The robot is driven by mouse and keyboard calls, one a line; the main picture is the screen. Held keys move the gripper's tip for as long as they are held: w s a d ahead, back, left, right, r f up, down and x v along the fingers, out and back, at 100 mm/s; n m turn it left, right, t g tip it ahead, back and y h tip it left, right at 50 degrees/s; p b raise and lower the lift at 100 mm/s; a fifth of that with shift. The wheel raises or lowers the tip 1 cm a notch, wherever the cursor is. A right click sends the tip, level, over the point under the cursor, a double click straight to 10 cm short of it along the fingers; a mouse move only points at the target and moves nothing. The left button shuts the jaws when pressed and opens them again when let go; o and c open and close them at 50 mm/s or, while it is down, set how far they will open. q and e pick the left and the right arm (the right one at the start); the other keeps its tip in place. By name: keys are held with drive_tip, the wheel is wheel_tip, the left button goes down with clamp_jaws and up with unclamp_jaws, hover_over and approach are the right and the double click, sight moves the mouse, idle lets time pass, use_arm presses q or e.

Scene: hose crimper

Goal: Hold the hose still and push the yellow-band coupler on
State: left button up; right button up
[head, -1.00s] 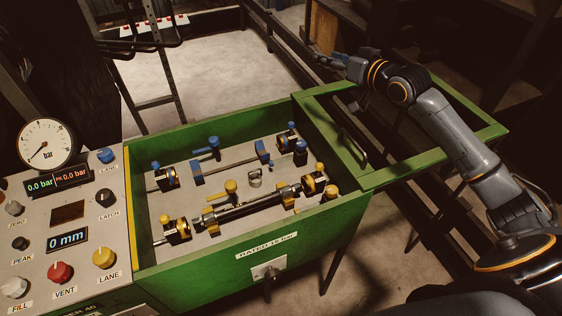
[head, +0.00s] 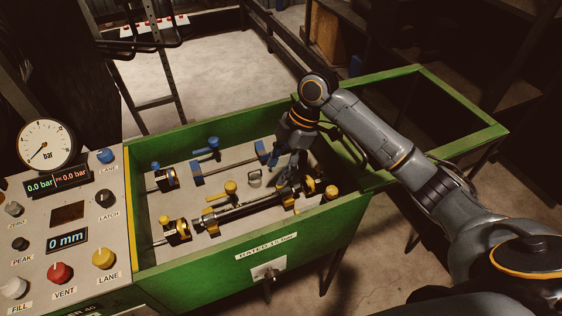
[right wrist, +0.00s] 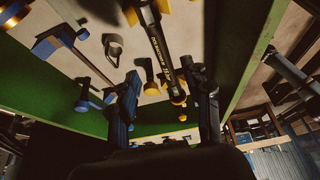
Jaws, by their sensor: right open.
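A black hose (head: 245,208) lies slanting across the yellow-marked lane in the green trough (head: 225,255). Yellow-marked fittings sit at its left end (head: 178,230) and beyond its right end (head: 331,192); I cannot tell which carries the coupler's band. My right gripper (head: 289,172) points down over the hose's right part, partly hiding it. In the right wrist view, its two fingers (right wrist: 164,80) are spread apart, with the dark, lettered hose (right wrist: 158,45) and a yellow-ringed end (right wrist: 178,98) showing between them. I cannot tell whether they touch. My left gripper is not in view.
Blue-marked fittings (head: 228,165) fill the far lane. A yellow-knobbed valve (head: 231,187) stands behind the hose. The control panel (head: 70,212) with gauge (head: 44,145) is at left. The green trough walls enclose the work. An open green frame (head: 470,105) extends right.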

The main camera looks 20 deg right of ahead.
sight(264, 198)
drive_tip(key=x, duration=1.1)
clamp_jaws()
idle(0.7)
